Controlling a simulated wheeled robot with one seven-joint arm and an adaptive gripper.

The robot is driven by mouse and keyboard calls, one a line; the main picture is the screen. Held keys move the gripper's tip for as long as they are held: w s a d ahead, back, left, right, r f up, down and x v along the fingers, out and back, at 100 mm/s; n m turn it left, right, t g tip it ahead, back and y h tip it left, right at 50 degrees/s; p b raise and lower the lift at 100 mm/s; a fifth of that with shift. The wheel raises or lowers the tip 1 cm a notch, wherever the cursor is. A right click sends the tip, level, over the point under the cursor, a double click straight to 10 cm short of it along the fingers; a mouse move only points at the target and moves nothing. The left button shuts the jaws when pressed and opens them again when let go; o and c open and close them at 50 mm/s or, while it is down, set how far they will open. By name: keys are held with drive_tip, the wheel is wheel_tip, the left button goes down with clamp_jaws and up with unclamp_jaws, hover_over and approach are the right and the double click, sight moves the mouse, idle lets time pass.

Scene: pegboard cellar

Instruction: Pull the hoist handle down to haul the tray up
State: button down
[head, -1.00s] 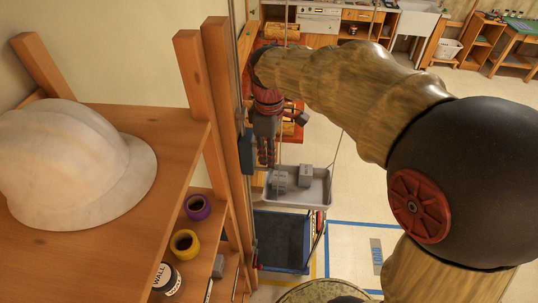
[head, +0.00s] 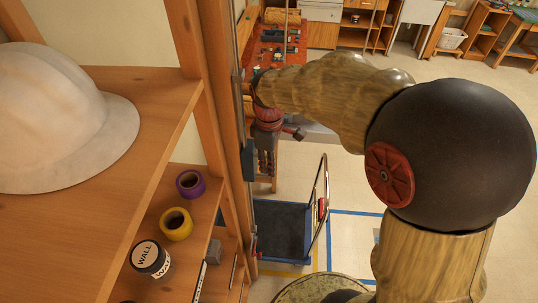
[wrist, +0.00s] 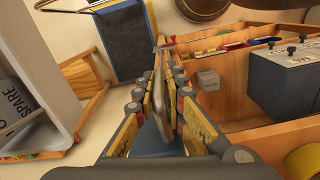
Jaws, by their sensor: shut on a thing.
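My gripper (head: 266,160) hangs beside the wooden post in the head view, pointing down. In the wrist view its fingers (wrist: 160,100) are closed around a narrow, flat grey-brown piece, the hoist handle (wrist: 159,92). Most of the handle is hidden between the fingers. The light grey tray (head: 318,133) is mostly hidden behind my arm in the head view; only a strip of it shows, just right of the gripper. A pale grey-edged shape with a "SPARE" label at the left of the wrist view is probably the tray and its load.
The wooden shelf (head: 150,85) with a white hard hat (head: 55,115), purple roll (head: 190,183) and yellow roll (head: 176,223) stands close on the left. A blue flat cart (head: 280,230) is on the floor below. Open floor lies to the right.

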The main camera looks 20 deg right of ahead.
wheel_tip(320, 180, down, 39)
drive_tip(key=b, duration=1.7)
drive_tip(key=shift+s, duration=0.2)
drive_tip(key=c, duration=2.3)
unclamp_jaws()
drive_tip(key=shift+f, duration=0.1)
drive_tip(key=shift+o, duration=0.8)
drive_tip(key=shift+w+d, duration=0.1)
drive_tip(key=shift+w, duration=0.05)
drive_tip(key=shift+o, duration=1.3)
drive_tip(key=shift+w, duration=0.1)
drive_tip(key=shift+r, duration=0.25)
